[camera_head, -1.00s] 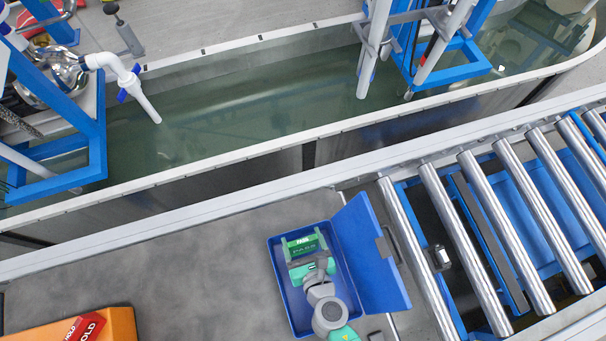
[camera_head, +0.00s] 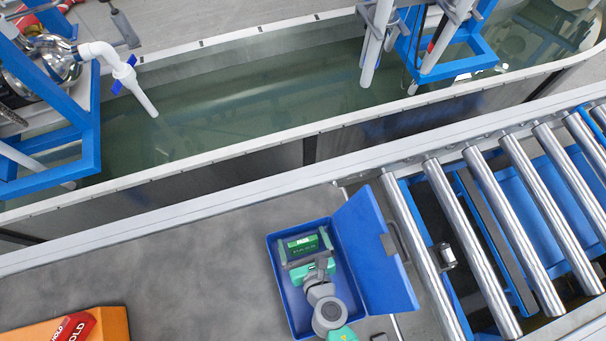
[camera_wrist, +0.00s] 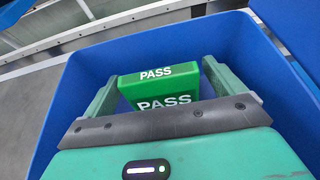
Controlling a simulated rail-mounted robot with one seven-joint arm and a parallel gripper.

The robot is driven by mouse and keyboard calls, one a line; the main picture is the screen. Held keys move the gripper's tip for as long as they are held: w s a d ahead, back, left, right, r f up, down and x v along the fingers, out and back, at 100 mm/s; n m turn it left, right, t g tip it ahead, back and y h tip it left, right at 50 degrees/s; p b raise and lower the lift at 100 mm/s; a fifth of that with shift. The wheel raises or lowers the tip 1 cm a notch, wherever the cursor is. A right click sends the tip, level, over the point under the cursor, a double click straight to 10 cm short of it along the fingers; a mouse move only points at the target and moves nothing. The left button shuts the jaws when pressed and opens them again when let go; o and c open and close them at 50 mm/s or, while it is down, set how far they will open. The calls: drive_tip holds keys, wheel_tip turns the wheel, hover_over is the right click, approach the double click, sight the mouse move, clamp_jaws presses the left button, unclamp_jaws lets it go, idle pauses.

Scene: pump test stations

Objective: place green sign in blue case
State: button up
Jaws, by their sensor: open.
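The green sign (camera_head: 304,246), marked PASS in white, is inside the blue case (camera_head: 273,272). In the wrist view the sign (camera_wrist: 160,88) stands between my gripper's two fingers, with its lettered faces toward the camera. My gripper (camera_head: 306,250) reaches down into the case with its fingers apart, one on each side of the sign. In the wrist view the fingers (camera_wrist: 160,85) look spread, with a gap beside the sign. The case walls (camera_wrist: 80,85) surround the gripper and sign. The sign's bottom is hidden. The case lid (camera_head: 372,255) stands open on the right.
An orange bin (camera_head: 115,322) with a red HOLD sign (camera_head: 72,330) is at the lower left. A roller conveyor (camera_head: 520,215) lies to the right of the case. A water tank (camera_head: 250,95) runs behind the grey table (camera_head: 180,270).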

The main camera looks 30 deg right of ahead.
drive_tip(key=shift+r+p, duration=0.25)
drive_tip(key=shift+p, duration=0.05)
drive_tip(key=b+v, duration=0.1)
drive_tip(key=v, duration=1.1)
drive_tip(key=shift+f, duration=0.2)
drive_tip(key=w+r+m+t+h, duration=0.1)
drive_tip(key=w+r+m+t, duration=0.1)
drive_tip(key=w+r+m, duration=0.7)
drive_tip(key=w+r+m+t+h, duration=0.15)
drive_tip(key=w+r+m, duration=0.4)
drive_tip(key=r, duration=0.75)
drive_tip(key=w+r+m+t+h, duration=0.1)
drive_tip(key=w+r+m+t, duration=0.1)
drive_tip(key=w+r+m, duration=0.7)
drive_tip(key=s+a+r+m+t+y, duration=0.1)
drive_tip(key=a+r+m+t+y, duration=0.1)
drive_tip(key=r, duration=0.9)
drive_tip(key=s+a+r+m+t+y, duration=0.2)
drive_tip(key=a+r+m, duration=0.1)
drive_tip(key=r, duration=0.9)
drive_tip(key=s+a+r+m+t+y, duration=0.2)
drive_tip(key=r+m+y, duration=0.1)
drive_tip(key=r, duration=0.9)
drive_tip(key=shift+s+a+m, duration=0.25)
drive_tip(key=shift+a+m, duration=0.1)
drive_tip(key=shift+m, duration=0.4)
